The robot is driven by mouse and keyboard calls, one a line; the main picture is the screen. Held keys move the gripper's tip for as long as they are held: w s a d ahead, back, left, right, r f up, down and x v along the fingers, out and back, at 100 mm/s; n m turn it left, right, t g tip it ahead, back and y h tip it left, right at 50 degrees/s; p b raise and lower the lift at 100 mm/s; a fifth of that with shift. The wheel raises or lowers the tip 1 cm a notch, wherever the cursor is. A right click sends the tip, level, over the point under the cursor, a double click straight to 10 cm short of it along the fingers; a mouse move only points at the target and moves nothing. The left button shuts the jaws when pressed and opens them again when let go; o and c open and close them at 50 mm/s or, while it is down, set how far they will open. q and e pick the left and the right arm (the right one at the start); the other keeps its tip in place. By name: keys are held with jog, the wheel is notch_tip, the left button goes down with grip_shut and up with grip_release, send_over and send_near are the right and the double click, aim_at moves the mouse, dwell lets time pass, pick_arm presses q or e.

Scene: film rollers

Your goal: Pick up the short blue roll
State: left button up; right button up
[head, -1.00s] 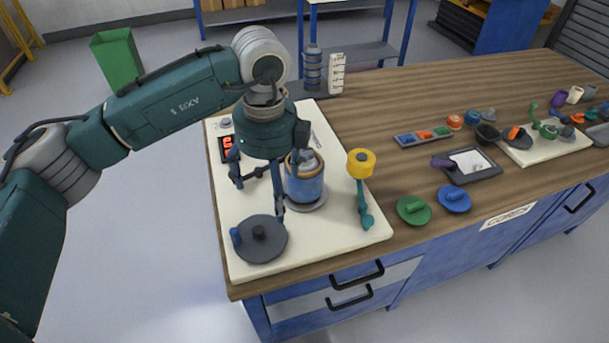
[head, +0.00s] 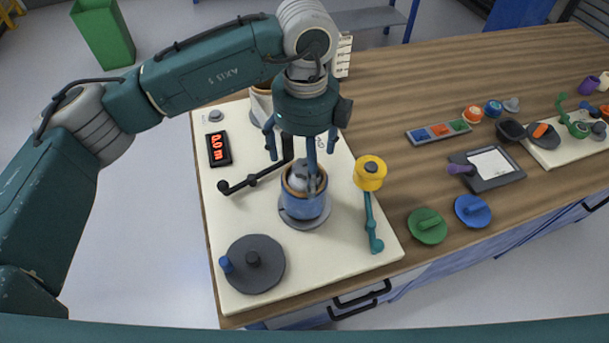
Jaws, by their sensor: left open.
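A short blue roll (head: 304,207) with a copper-brown rim stands upright on a grey round base on the cream board. A grey rounded part shows inside its top. My left gripper (head: 301,165) is over the roll's back side, pointing down, with its fingers apart. One finger overlaps the roll's top opening in the picture; I cannot tell whether it touches. Nothing shows held between the fingers. My right gripper is not in view.
On the cream board (head: 330,262) are a dark disc (head: 268,277) with a blue knob, a black crank (head: 255,178), a red-digit display (head: 219,148) and a yellow-topped teal lever (head: 370,175). Green (head: 427,225) and blue (head: 472,211) lids lie to the right. Bare wood lies behind.

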pick_arm(q)
jog(key=f, duration=0.2)
jog(key=s+f, duration=0.1)
jog(key=shift+a+f+p, duration=0.1)
jog(key=shift+f+p, duration=0.25)
jog(key=shift+p, duration=0.05)
jog(key=shift+f+p, duration=0.3)
jog(key=shift+f, duration=0.1)
notch_tip(320, 180, down, 4)
jog(key=shift+r+p, duration=0.15)
jog(key=shift+p, duration=0.6)
jog(key=shift+f, duration=0.4)
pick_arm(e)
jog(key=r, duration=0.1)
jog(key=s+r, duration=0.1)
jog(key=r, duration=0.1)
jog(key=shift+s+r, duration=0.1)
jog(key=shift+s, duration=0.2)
pick_arm(q)
jog(key=shift+c, duration=0.5)
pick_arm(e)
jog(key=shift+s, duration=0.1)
pick_arm(q)
jog(key=c, duration=1.3)
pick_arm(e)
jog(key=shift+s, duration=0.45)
